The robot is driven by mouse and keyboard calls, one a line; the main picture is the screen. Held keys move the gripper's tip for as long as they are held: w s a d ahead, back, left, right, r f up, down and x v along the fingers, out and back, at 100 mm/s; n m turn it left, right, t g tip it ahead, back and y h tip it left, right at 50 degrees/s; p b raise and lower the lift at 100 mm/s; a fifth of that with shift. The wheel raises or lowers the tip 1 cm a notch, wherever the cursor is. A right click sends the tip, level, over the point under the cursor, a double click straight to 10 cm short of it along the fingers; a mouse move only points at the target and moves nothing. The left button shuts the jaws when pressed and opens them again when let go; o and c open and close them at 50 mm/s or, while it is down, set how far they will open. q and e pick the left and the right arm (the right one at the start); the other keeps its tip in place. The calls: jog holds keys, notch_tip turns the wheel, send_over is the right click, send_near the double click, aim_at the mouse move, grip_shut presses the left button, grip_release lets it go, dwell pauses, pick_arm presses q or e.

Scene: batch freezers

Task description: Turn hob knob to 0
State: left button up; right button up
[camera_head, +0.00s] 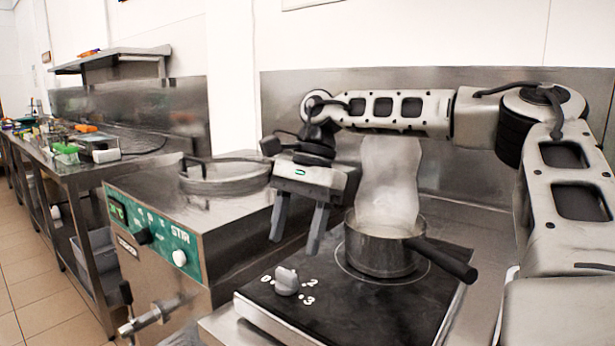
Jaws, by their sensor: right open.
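The hob knob (286,281) is a pale grey knob on the front left of the black hob (340,312). The marks 0, 2 and 3 show around it; which mark it points to is hard to tell. My right gripper (293,240) is open and empty, with its two fingers pointing down. It is above and behind the knob, apart from it, near the hob's left edge. My left gripper is not in view.
A steaming steel saucepan (372,252) stands on the hob's ring, its black handle (442,260) reaching out to the right. A batch freezer (158,240) with a green panel stands to the left. A steel bench (90,168) with several items is farther left.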

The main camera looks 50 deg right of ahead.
jog(key=p+v, duration=0.1)
jog(key=v, duration=0.9)
jog(key=shift+d+r, duration=0.2)
jog(key=shift+r, duration=0.15)
